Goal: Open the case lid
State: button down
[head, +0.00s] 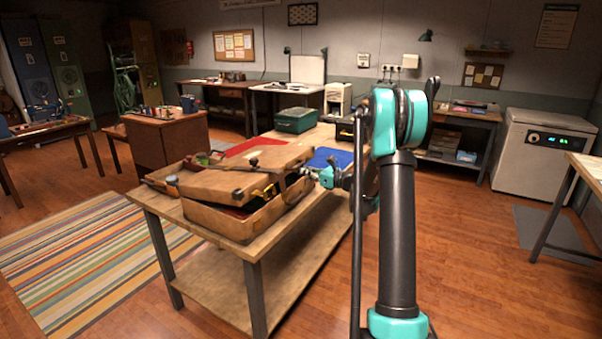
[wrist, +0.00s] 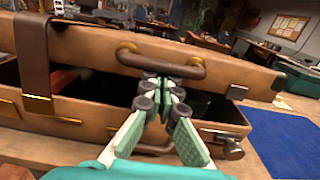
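The brown case (head: 235,222) stands on a wooden table, its lid (head: 232,186) raised part way, tilted, with a dark gap between lid and base. In the wrist view the lid (wrist: 85,55) spans the picture above the case base (wrist: 40,122), and a brown handle (wrist: 190,71) is on its front edge. My gripper (head: 305,173) is at the case's right side in the head view. In the wrist view my gripper (wrist: 158,84) has its fingertips close together just under the handle, at the gap. Contact with the handle or lid is not clear.
The wooden table (head: 225,275) also carries a red mat (head: 256,146), a blue mat (head: 331,158) and a green box (head: 295,120) behind the case. A brown cabinet (head: 165,143) stands behind left. The floor by the striped rug (head: 90,250) is clear.

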jog(key=shift+w+a+r, duration=0.15)
jog(key=shift+r, duration=1.25)
jog(key=shift+w+a+r, duration=0.1)
jog(key=shift+a+r, duration=0.05)
jog(key=shift+r, duration=0.45)
jog(key=shift+w+a+r, duration=0.1)
jog(key=shift+r, duration=0.45)
jog(key=shift+w+a+r, duration=0.1)
jog(key=shift+a+r, duration=0.05)
jog(key=shift+r, duration=0.5)
jog(key=shift+w+a+r, duration=0.1)
jog(key=shift+a+r, duration=0.05)
jog(key=shift+r, duration=0.45)
jog(key=shift+w+a+r, duration=0.15)
jog(key=shift+a+r, duration=0.05)
jog(key=shift+r, duration=0.4)
jog(key=shift+w+a+r, duration=0.15)
jog(key=shift+a+r, duration=0.05)
jog(key=shift+r, duration=0.4)
